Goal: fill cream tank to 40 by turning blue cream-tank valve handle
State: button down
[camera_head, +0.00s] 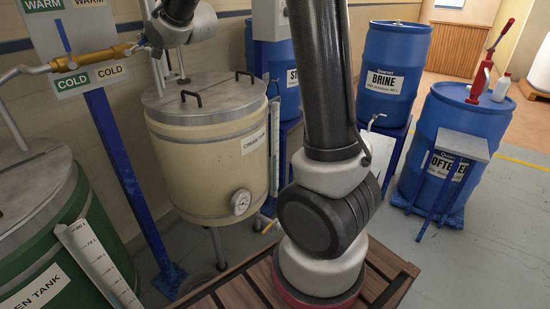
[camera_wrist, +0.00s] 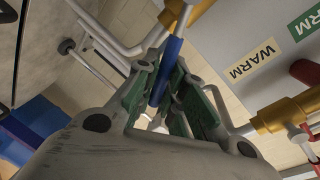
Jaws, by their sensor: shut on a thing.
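My gripper (camera_head: 140,46) is above the tank's left side, at the right end of a brass valve body (camera_head: 95,57). In the wrist view my gripper (camera_wrist: 168,93) is shut on a blue valve handle (camera_wrist: 165,72) between its green pads. The handle joins a brass fitting (camera_wrist: 190,12). In the head view the held handle is hidden or too small to tell.
Another blue handle (camera_head: 63,36) stands on the brass pipe by the COLD labels. The green tank (camera_head: 40,210) is at the left, near a blue post (camera_head: 130,180). A red handle (camera_wrist: 305,72) is close to my gripper. Blue drums (camera_head: 392,70) stand behind.

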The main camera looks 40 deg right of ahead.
jog(key=shift+a+r+n, duration=0.1)
jog(key=shift+r+n, duration=0.15)
jog(key=shift+n, duration=0.05)
jog(key=shift+a+r, duration=0.1)
jog(key=shift+s+a+r+n+t+h, duration=0.2)
jog(key=shift+a+r+n, duration=0.25)
jog(key=shift+n, duration=0.4)
jog(key=shift+s+a+r+n+t+h, duration=0.1)
jog(key=shift+a+r+n+t+h, duration=0.2)
jog(key=shift+r+n, duration=0.4)
jog(key=shift+f, duration=0.15)
